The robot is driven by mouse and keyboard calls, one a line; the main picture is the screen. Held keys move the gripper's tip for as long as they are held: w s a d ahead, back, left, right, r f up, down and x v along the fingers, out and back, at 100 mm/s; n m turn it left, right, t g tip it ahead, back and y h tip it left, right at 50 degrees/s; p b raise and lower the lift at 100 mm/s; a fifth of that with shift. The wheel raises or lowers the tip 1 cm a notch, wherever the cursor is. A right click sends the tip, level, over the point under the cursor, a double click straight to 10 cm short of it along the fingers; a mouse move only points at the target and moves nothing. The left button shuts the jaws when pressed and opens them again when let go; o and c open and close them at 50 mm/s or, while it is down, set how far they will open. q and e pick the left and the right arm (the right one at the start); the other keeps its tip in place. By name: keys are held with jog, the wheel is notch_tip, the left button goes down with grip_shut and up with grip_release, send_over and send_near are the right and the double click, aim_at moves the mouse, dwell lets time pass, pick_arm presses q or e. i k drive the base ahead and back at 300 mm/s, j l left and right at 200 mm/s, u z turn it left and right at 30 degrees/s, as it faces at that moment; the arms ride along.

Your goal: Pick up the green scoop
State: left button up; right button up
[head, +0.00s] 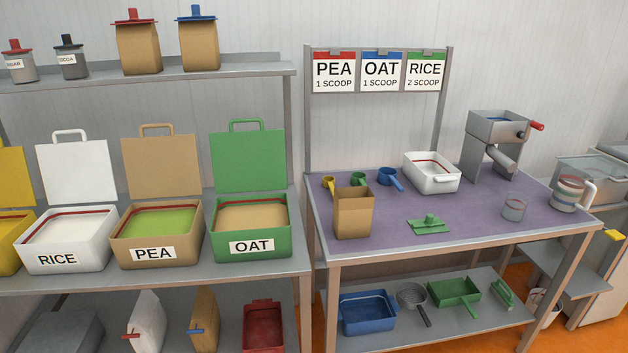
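A small green scoop (358,177) stands on the purple top of the steel table (480,205). It is behind a brown paper bag (353,214), which partly hides it. A yellow scoop (328,182) is to its left and a larger blue scoop (389,177) to its right. Neither of my grippers is in the head view.
A white tub (432,177) stands right of the scoops, and a flat green tool (430,226) lies in front. A steel mill (495,145), a small cup (514,209) and a jug (570,194) are farther right. A green dustpan-like tray (455,291) is on the lower shelf.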

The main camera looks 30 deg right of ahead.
aim_at(358, 179)
jog(key=l+u, duration=0.45)
jog(key=l, duration=0.3)
jog(key=l+u, duration=0.45)
jog(key=l, duration=0.3)
